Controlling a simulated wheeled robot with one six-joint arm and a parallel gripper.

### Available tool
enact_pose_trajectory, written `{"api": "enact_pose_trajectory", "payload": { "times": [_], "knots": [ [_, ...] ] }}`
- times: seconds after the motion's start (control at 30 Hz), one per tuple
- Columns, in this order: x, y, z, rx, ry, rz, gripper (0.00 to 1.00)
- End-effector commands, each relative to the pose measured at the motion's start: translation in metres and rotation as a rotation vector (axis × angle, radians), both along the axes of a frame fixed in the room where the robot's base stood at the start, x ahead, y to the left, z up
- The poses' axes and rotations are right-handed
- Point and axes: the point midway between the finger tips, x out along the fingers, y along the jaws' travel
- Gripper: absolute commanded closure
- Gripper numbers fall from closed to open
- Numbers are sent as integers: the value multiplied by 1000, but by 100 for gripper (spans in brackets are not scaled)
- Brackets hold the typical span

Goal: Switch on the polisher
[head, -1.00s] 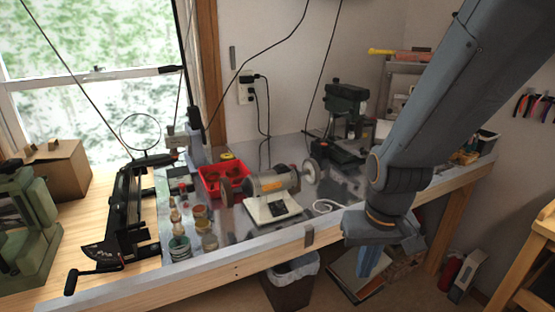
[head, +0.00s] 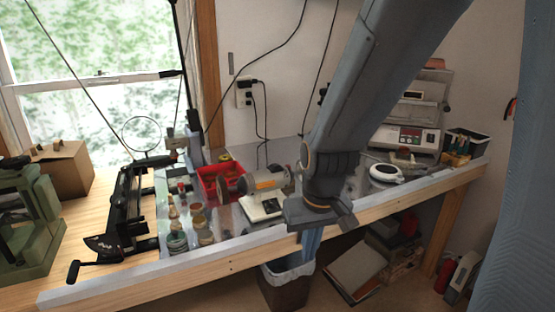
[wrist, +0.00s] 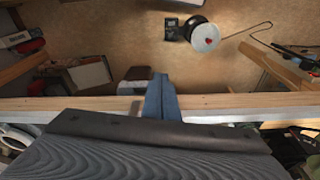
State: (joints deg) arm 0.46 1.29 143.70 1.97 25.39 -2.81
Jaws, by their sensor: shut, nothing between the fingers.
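The polisher (head: 268,182) stands on the metal-topped workbench in the head view, a grey motor with an orange label and a buffing wheel on its left end. Its pale base carries a dark switch panel (head: 262,206). The arm hides its right wheel. My gripper (head: 310,246) is shut and empty. It hangs in front of the bench's front edge, to the right of the polisher's base and apart from it. In the wrist view my gripper (wrist: 160,82) shows as blue fingers by the wooden bench edge; the polisher cannot be made out there.
A red bin (head: 212,186) and several small jars (head: 177,242) stand left of the polisher. A waste bin (head: 286,288) is below the bench edge. A machine with a display (head: 408,138) stands to the right. The wooden front edge (head: 230,264) borders the bench.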

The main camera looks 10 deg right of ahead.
Motion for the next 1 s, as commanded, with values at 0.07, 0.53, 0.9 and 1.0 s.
{"api": "enact_pose_trajectory", "payload": {
  "times": [0.07, 0.53, 0.9, 1.0],
  "knots": [
    [35, -1, 16, 10, -56, 11, 100],
    [217, -16, 180, 43, -435, 150, 100],
    [236, -18, 212, 41, -496, 179, 100],
    [235, -18, 211, 41, -495, 179, 100]
  ]
}}
